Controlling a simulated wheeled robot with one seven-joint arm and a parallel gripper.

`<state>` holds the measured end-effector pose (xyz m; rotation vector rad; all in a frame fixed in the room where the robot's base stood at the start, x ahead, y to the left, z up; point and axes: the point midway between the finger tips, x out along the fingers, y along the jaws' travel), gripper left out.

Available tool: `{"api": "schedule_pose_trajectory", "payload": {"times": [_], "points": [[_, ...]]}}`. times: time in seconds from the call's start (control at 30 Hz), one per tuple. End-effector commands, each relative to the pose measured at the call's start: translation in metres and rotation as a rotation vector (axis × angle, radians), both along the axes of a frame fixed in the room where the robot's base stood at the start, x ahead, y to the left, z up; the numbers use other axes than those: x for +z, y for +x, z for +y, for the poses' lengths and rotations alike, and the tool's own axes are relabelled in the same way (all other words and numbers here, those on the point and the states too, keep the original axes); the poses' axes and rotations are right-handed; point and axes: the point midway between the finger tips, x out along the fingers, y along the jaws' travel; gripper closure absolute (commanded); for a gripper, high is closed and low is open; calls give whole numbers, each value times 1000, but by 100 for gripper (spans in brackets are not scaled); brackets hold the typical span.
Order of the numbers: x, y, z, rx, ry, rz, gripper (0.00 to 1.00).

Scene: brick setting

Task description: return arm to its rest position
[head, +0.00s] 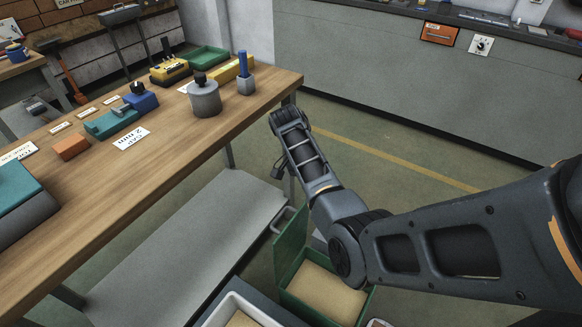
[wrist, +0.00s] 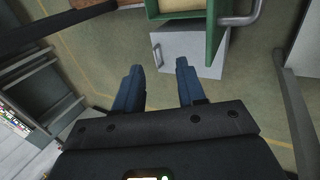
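My arm (head: 318,180) reaches in from the right in the head view, bends at the elbow and points up beside the workbench's right end. Its far end is beside the table edge, over the floor. The gripper's fingers cannot be made out in the head view. In the wrist view my gripper (wrist: 158,70) shows two dark blue fingers, spread apart with nothing between them. The floor (wrist: 120,45) and a pale grey box (wrist: 190,48) lie beyond the fingertips.
The wooden workbench (head: 150,180) holds a grey cylinder (head: 204,98), a blue-handled item (head: 245,75) and several tools. A green open bin (head: 290,258) and a white bin (head: 215,318) stand low near my arm.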

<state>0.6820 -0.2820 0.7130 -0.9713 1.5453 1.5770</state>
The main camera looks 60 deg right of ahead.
Motion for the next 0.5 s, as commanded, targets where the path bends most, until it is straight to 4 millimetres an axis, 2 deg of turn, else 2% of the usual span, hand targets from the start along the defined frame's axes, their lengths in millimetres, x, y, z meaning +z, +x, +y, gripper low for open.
{"api": "schedule_pose_trajectory", "payload": {"times": [0.3, 0.37, 0.5], "points": [[-4, -2, 1, 9, -4, -4, 60], [-11, -6, 2, 30, -11, -15, 60], [-43, -25, 10, 149, -55, -80, 60]]}}
